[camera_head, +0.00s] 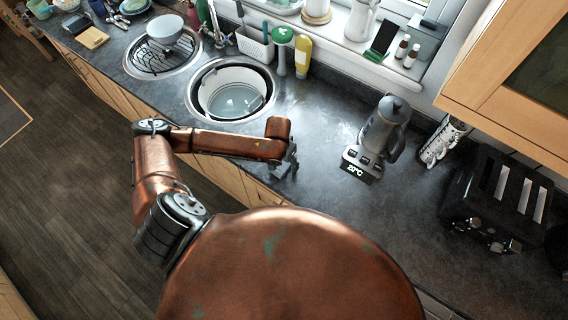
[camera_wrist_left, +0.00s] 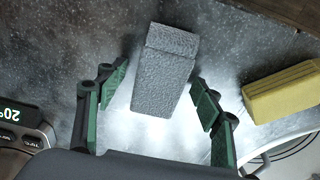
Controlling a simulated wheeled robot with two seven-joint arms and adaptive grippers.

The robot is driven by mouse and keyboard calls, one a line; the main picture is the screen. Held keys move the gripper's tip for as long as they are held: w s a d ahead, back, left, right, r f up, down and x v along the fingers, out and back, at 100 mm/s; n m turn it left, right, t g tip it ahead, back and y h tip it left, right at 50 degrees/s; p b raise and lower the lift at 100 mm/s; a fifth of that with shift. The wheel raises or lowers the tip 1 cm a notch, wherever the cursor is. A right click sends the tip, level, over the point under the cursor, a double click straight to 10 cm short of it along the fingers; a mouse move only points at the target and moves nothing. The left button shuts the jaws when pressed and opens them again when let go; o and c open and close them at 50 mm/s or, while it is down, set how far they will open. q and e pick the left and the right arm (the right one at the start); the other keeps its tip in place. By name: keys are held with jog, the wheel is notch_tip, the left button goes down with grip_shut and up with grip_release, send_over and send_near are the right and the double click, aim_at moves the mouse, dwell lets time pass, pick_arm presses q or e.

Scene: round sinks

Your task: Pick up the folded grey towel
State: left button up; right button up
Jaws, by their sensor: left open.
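The folded grey towel (camera_wrist_left: 165,70) shows in the left wrist view as a thick, rough-textured block on the dark worktop. It lies ahead of my left gripper (camera_wrist_left: 159,84), in line with the gap between the fingers. The two green-padded fingers are apart, one on each side of the towel's near part, and nothing is held. In the head view my left gripper (camera_head: 285,165) is low over the worktop, right of the round sink with the basin. I cannot make out the towel there; my arm seems to hide it. My right gripper is not in view.
A yellow sponge (camera_wrist_left: 283,91) lies right of the towel in the wrist view. The kettle (camera_head: 384,128) on its lit base stands right of my gripper. A white basin (camera_head: 235,97) sits in the nearer sink. A black toaster (camera_head: 497,200) is farther right.

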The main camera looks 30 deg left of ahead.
pick_arm(q)
jog(key=c, duration=1.3)
jog(key=shift+c, duration=0.2)
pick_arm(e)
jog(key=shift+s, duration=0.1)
pick_arm(q)
jog(key=shift+r, duration=0.1)
